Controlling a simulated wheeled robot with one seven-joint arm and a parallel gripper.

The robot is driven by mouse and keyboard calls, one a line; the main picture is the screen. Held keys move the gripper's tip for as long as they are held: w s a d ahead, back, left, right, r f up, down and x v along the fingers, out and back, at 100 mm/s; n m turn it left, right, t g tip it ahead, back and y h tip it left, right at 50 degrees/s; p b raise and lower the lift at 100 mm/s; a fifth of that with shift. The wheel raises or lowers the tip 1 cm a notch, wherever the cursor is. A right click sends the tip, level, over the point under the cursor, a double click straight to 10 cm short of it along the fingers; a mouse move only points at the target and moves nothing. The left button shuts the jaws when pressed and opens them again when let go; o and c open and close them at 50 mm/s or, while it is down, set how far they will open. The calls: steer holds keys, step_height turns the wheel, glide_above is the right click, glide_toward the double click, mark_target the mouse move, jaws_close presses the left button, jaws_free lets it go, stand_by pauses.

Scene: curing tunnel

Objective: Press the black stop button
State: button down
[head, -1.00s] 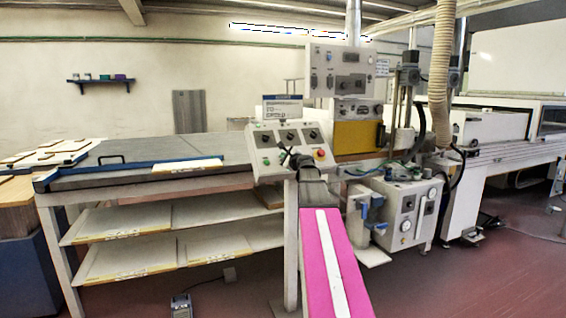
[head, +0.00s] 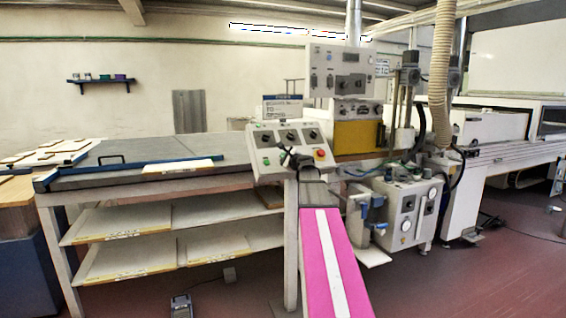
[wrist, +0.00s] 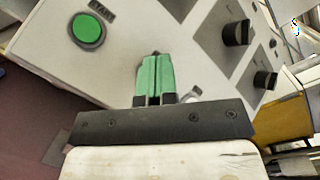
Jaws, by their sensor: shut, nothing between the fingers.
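The grey sloped control panel (head: 262,148) stands at the middle of the head view. In the wrist view its face (wrist: 128,52) fills most of the picture. A green button labelled START (wrist: 88,30) lies left of my fingers. I cannot make out the black stop button in either view; my gripper covers the lower middle of the panel. My gripper (wrist: 154,60) is shut and empty, its green fingertips together and pointing at the panel face. I cannot tell whether the tips touch it.
Black knobs (wrist: 236,33) stick out right of my fingers. A red button (head: 320,154) sits at the panel's lower right. A long work table (head: 120,165) is to the left, and a machine with gauges (head: 405,210) to the right.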

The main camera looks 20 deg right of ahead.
steer(key=shift+w+f, duration=0.25)
steer(key=shift+f, duration=0.05)
steer(key=shift+w+f, duration=0.25)
stand_by(0.9)
steer(key=shift+r, duration=0.1)
steer(key=shift+s+r, duration=0.5)
steer(key=shift+s, duration=0.05)
stand_by(0.3)
steer(key=s+r, duration=0.3)
steer(key=shift+s+r, duration=0.25)
stand_by(0.3)
steer(key=shift+f, duration=0.1)
stand_by(0.4)
